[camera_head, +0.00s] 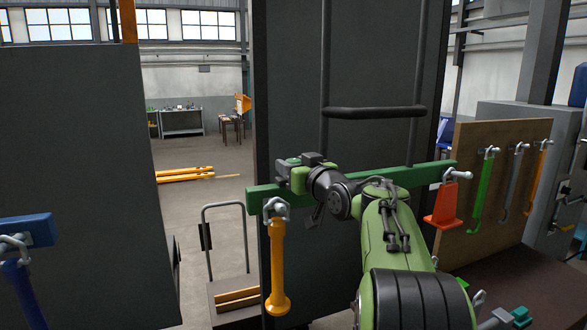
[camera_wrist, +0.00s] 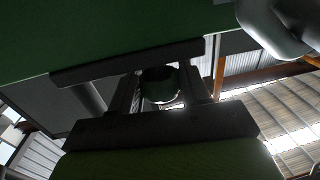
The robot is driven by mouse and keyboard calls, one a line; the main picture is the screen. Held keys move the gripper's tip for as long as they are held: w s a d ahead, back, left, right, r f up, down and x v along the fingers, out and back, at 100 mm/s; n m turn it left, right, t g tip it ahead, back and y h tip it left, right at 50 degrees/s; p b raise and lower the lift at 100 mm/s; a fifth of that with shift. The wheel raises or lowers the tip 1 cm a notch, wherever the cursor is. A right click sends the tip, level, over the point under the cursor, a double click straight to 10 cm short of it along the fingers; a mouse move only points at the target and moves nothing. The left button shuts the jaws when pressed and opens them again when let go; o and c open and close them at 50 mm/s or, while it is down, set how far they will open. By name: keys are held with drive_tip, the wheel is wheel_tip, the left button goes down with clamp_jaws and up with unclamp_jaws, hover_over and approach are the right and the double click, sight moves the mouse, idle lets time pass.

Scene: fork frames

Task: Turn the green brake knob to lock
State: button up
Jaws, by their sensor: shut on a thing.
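The green brake knob (camera_wrist: 160,86) shows in the wrist view as a small, dark, rounded green piece between my fingers. My gripper (camera_wrist: 161,78) is shut on it, one finger on each side, just below the green bar (camera_wrist: 130,22). In the head view my gripper (camera_head: 298,166) is at the left part of the long green bar (camera_head: 427,174). There my wrist and gripper body hide the knob. The knob's turn angle and any lock mark cannot be made out.
A yellow handle (camera_head: 277,270) hangs from a metal shackle on the bar's left end. An orange cone-shaped piece (camera_head: 442,208) hangs at its right end. A dark panel (camera_head: 385,60) stands behind. A wooden board (camera_head: 490,170) with several hooks is at right. A blue bar (camera_head: 28,231) is at left.

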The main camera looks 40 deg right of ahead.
drive_tip(key=n+y+p, duration=0.1)
drive_tip(key=y, duration=0.1)
drive_tip(key=n+y+p, duration=0.1)
drive_tip(key=n+y, duration=0.1)
drive_tip(key=shift+d+f+y, duration=0.1)
drive_tip(key=shift+d+y, duration=0.1)
drive_tip(key=shift+y, duration=0.2)
drive_tip(key=shift+n+y+p, duration=0.55)
drive_tip(key=shift+n+y, duration=0.25)
drive_tip(key=shift+y, duration=0.4)
drive_tip(key=shift+a+f+g+y, duration=0.1)
drive_tip(key=shift+g+y, duration=0.2)
drive_tip(key=o, duration=1)
drive_tip(key=shift+s, duration=0.1)
drive_tip(key=b+v, duration=0.3)
drive_tip(key=v, duration=1.2)
drive_tip(key=shift+s, duration=0.25)
drive_tip(key=shift+o, duration=0.2)
